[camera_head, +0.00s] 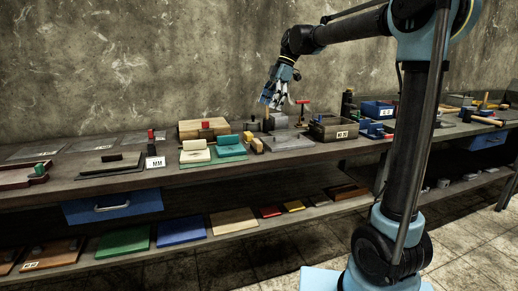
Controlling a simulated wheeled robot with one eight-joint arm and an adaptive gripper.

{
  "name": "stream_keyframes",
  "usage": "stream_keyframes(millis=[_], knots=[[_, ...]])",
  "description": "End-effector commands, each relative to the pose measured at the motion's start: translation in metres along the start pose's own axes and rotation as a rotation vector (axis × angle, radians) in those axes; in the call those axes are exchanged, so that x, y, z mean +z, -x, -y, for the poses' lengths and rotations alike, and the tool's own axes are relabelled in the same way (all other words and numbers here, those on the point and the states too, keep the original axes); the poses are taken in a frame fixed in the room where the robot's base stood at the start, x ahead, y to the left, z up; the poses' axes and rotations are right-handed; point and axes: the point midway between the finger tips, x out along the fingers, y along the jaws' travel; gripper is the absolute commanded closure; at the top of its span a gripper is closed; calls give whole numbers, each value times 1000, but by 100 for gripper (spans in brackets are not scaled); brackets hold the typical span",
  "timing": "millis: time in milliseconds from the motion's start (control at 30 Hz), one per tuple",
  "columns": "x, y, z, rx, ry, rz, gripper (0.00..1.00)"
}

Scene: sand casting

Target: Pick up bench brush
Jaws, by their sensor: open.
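My gripper (274,101) hangs above the workbench, near the middle of the picture, with its fingers pointing down. It is open, and no object shows between its fingers. It is over the bench area behind a grey flat block (288,140). I cannot make out a bench brush for certain at this size. A small yellow-tan piece (257,146) lies on the bench just left of the grey block and could be it. My gripper is above and slightly right of that piece, apart from it.
Cream (195,151) and green (230,147) blocks lie left of the yellow-tan piece. A red-handled tool (303,107) stands right of my gripper, near a dark wooden box (334,128). A blue bin (377,109) is farther right. The lower shelf (262,226) holds several coloured boards.

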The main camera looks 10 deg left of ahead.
Motion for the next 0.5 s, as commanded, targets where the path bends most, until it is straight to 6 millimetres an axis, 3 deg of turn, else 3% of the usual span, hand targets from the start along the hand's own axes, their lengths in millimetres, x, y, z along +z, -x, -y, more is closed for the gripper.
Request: stream_keyframes(millis=[500], knots=[[0,-87,1,-1,1,0,14]])
